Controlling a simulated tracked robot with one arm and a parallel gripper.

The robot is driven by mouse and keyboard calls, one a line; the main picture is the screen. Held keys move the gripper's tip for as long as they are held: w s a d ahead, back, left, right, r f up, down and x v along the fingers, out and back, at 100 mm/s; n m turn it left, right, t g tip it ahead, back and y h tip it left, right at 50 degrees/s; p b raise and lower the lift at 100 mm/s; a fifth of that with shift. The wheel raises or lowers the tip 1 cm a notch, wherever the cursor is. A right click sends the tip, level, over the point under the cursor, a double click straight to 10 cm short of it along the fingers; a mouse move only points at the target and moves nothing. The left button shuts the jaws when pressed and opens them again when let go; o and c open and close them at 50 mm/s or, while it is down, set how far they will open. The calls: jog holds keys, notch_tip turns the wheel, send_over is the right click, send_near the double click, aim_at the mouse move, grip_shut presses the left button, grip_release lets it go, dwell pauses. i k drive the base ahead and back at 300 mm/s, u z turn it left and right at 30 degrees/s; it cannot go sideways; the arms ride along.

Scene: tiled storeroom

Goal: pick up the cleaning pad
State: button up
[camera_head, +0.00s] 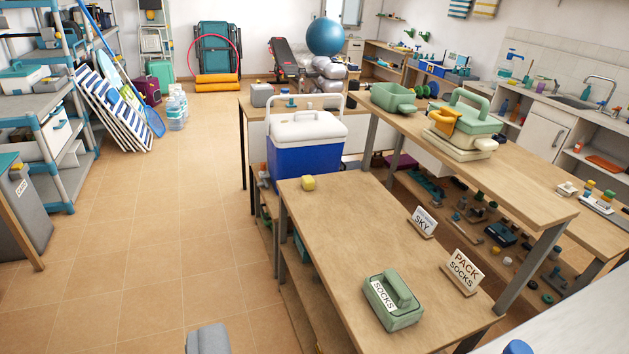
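A small yellow block (308,183), which looks like a sponge or cleaning pad, lies on the near wooden table (345,235), close to its far left corner. Nothing touches it from above. A grey block (208,338) at the bottom edge may be part of my gripper. It is cut off by the frame, well below and left of the yellow block, and no pair of fingertips shows. I cannot see whether my gripper is open or holds anything.
The near table also bears a green case labelled SOCKS (393,302) and two signs, SKY (423,222) and PACK SOCKS (462,270). A blue and white cooler (303,158) stands just behind the yellow block. Open tiled floor (170,230) lies left, with shelves beyond.

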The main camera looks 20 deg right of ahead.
aim_at(308, 182)
jog(key=u, duration=0.05)
jog(key=i, duration=3.85)
jog(key=z, duration=1.5)
